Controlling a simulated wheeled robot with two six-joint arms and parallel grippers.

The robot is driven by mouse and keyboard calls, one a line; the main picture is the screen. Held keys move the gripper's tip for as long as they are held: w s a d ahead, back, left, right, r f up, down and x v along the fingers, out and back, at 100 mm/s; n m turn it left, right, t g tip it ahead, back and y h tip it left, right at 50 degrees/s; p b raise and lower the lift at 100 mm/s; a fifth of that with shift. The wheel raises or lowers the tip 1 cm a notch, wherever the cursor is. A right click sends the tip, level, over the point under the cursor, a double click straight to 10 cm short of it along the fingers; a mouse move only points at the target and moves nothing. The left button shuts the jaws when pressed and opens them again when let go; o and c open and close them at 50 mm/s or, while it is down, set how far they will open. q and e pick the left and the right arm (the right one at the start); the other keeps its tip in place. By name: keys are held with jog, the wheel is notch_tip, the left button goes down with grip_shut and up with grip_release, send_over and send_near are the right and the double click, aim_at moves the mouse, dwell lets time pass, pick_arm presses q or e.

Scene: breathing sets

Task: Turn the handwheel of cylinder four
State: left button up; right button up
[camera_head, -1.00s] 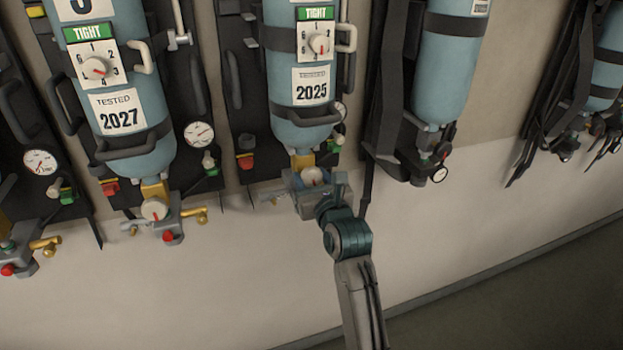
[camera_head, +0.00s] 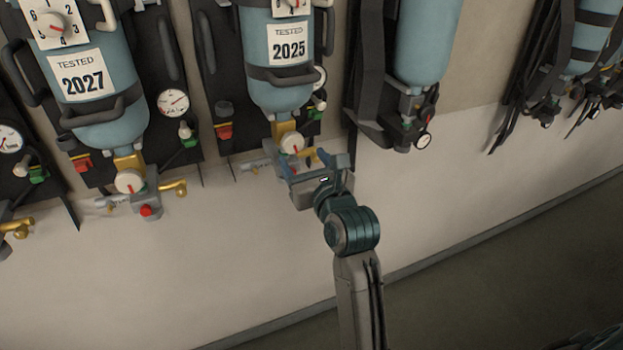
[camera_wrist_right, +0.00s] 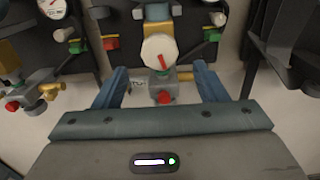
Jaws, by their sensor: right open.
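The cylinder tagged 2025 (camera_head: 284,65) hangs second from left among the larger blue cylinders in the head view; its number is out of frame. At its foot is a white round handwheel (camera_head: 292,143) with a red mark. The handwheel also shows in the right wrist view (camera_wrist_right: 160,52), above a grey valve body with a red knob (camera_wrist_right: 164,97). My right gripper (camera_head: 309,163) is open and empty, just below and in front of the handwheel. In the wrist view its fingers (camera_wrist_right: 160,82) spread left and right below the wheel, apart from it. My left gripper is not in view.
The cylinder tagged 2027 (camera_head: 97,105) hangs to the left, with its own white handwheel (camera_head: 130,181) and brass outlet. The pale wall below the sets is clear.

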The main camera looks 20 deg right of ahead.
jog(key=s+b, duration=0.1)
jog(key=s, duration=0.2)
jog(key=shift+s, duration=0.4)
